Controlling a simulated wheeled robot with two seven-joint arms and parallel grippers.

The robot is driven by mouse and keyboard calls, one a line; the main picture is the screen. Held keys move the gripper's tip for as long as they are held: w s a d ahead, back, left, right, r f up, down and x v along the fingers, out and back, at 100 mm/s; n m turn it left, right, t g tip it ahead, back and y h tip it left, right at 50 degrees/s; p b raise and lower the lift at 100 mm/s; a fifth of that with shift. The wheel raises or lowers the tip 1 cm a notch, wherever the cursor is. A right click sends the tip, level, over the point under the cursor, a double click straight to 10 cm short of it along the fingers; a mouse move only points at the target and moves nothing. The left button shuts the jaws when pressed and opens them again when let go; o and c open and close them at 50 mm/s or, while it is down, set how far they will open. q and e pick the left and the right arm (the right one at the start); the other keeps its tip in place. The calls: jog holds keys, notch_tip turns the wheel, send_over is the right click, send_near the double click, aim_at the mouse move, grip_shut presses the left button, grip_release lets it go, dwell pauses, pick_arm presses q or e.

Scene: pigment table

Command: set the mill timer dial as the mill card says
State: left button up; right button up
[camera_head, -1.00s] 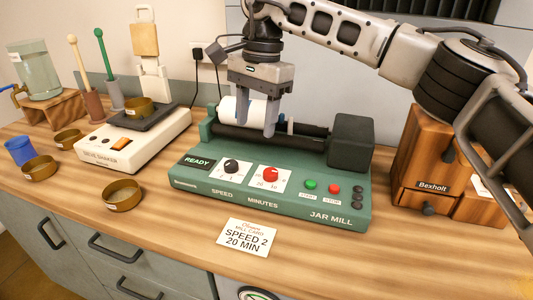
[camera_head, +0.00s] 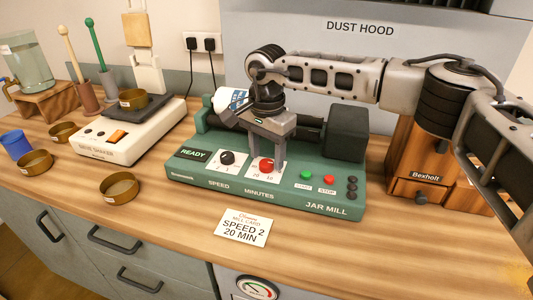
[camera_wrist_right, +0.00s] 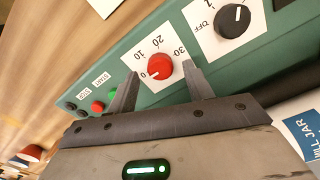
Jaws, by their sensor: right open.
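The green jar mill (camera_head: 285,199) has a red minutes dial (camera_head: 266,166) and a black speed dial (camera_head: 227,158). The mill card (camera_head: 243,228) in front reads SPEED 2, 20 MIN. My right gripper (camera_head: 269,154) points down at the red dial, fingers apart. In the wrist view the red dial (camera_wrist_right: 159,66) lies just beyond and between the open fingertips (camera_wrist_right: 162,80), not gripped. Its white mark points toward 0. The black dial's (camera_wrist_right: 233,20) mark points to the picture's top; its number there is not clear. My left gripper is out of view.
A white jar (camera_head: 231,100) with a blue label lies on the mill's rollers behind my gripper. Start (camera_head: 306,175) and stop (camera_head: 328,180) buttons are right of the red dial. A sieve shaker (camera_head: 128,137) and brass bowls stand left; a wooden box (camera_head: 418,165) stands right.

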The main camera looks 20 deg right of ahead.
jog(key=shift+f, duration=0.65)
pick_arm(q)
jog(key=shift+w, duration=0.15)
pick_arm(e)
jog(key=c, duration=1)
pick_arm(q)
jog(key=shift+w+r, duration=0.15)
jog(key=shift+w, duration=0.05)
pick_arm(e)
jog(key=shift+o, duration=0.2)
